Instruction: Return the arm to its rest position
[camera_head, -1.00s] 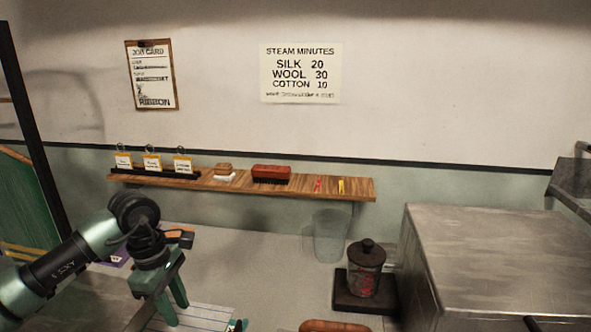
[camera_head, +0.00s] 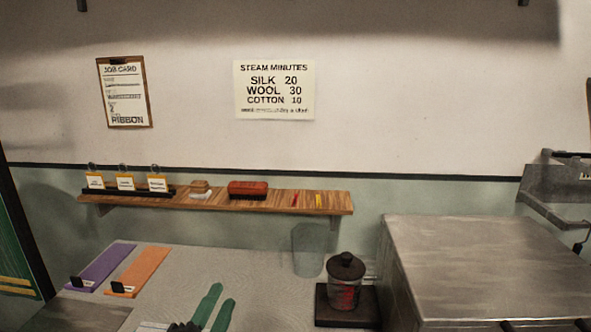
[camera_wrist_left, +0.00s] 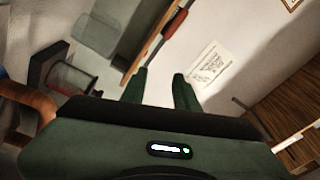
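My left gripper (camera_head: 221,294) shows at the bottom of the head view, its two green fingers pointing up in front of the worktable. In the left wrist view, the fingers (camera_wrist_left: 158,82) stand apart with nothing between them, so it is open and empty. The rest of the left arm is mostly below the head view's edge. My right gripper cannot be made out in either view.
A purple strip (camera_head: 101,267) and an orange strip (camera_head: 138,271) lie on the worktable (camera_head: 235,262). A clear container (camera_head: 310,250) and a dark-lidded jar (camera_head: 346,288) stand right of the gripper. A wooden shelf (camera_head: 270,203) and a metal-topped block (camera_head: 480,255) are nearby.

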